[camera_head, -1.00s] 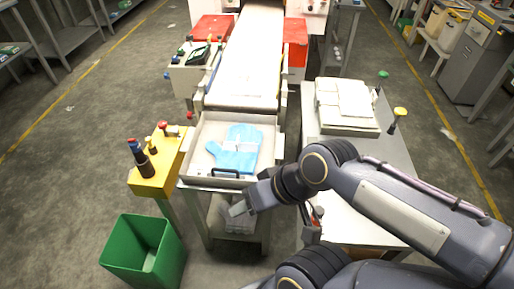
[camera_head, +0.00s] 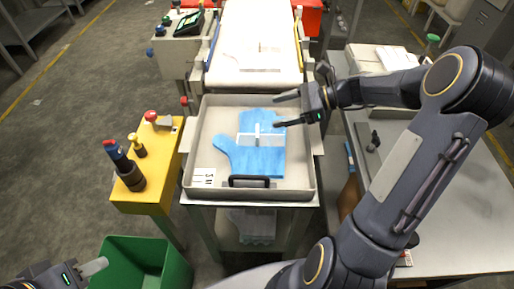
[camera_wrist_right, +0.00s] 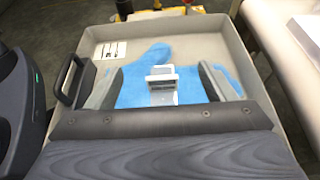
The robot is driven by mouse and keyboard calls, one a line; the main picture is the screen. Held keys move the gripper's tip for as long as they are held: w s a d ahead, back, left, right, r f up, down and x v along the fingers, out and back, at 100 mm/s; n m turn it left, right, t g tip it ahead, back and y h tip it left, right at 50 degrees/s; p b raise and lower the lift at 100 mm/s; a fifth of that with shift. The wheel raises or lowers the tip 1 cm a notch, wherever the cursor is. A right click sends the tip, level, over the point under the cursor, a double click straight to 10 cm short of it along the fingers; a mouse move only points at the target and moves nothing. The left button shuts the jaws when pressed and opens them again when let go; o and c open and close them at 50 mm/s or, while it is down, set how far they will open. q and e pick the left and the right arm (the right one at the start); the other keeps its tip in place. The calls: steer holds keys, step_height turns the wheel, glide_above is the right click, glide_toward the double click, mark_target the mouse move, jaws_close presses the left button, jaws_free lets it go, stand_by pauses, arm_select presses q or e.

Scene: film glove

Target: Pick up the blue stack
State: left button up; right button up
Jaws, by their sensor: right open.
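The blue stack (camera_head: 255,158) is glove-shaped and lies flat in a grey tray (camera_head: 199,150), with a white band and a raised white tab (camera_head: 257,130) around its middle. The stack also shows in the right wrist view (camera_wrist_right: 155,58). My right gripper (camera_head: 284,110) is open over the right side of the tray, near the stack's upper right edge. In the right wrist view its fingers (camera_wrist_right: 160,88) appear on either side of the white tab, with nothing gripped. My left gripper (camera_head: 95,267) shows only partly at the lower left, near the green bin; its opening is unclear.
The tray has raised walls and a black front handle (camera_head: 249,181). A conveyor (camera_head: 253,70) meets it behind.

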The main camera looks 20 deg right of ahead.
steer(key=b, duration=0.2)
glide_toward(257, 134)
steer(key=w+f, duration=0.1)
steer(key=w+a+f, duration=0.1)
steer(key=shift+w+a+f, duration=0.2)
steer(key=shift+a+f, duration=0.1)
steer(key=b+x, duration=0.1)
steer(key=x, duration=0.6)
steer(key=shift+a, duration=0.2)
steer(key=c, duration=1.1)
